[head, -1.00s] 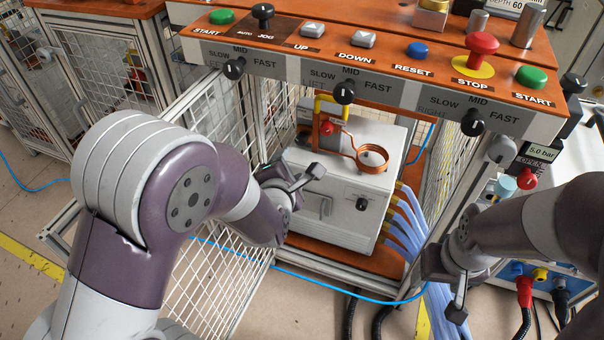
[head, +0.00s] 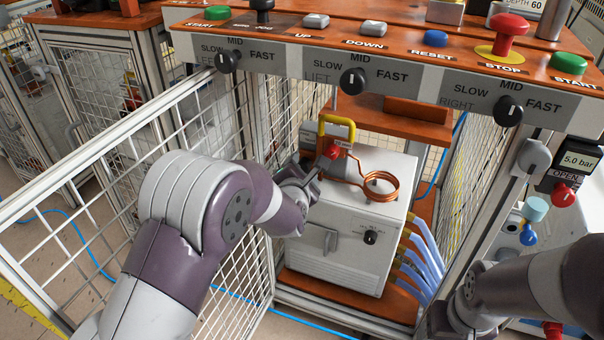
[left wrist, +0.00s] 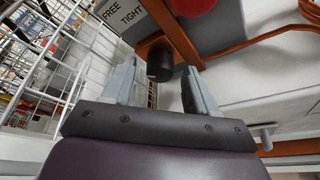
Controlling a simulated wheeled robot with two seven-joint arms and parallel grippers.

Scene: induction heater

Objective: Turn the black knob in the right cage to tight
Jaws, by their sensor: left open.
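The black knob (left wrist: 160,66) shows in the left wrist view, on an orange-brown mount beside a sign (left wrist: 124,14) reading FREE and TIGHT. My left gripper (left wrist: 158,72) is open, with one finger on each side of the knob in that view. I cannot tell whether the fingertips reach past it or touch it. In the head view my left gripper (head: 312,172) is inside the open cage, at the left of the white heater box (head: 345,262); the knob is hidden there. My right gripper (head: 440,322) is low at the bottom edge, its fingers not clearly visible.
A copper coil (head: 380,186), a red part (head: 333,152) and a yellow bracket (head: 337,120) are close to the left gripper. The control panel (head: 410,95) overhangs the cage. Blue hoses (head: 415,265) run at right.

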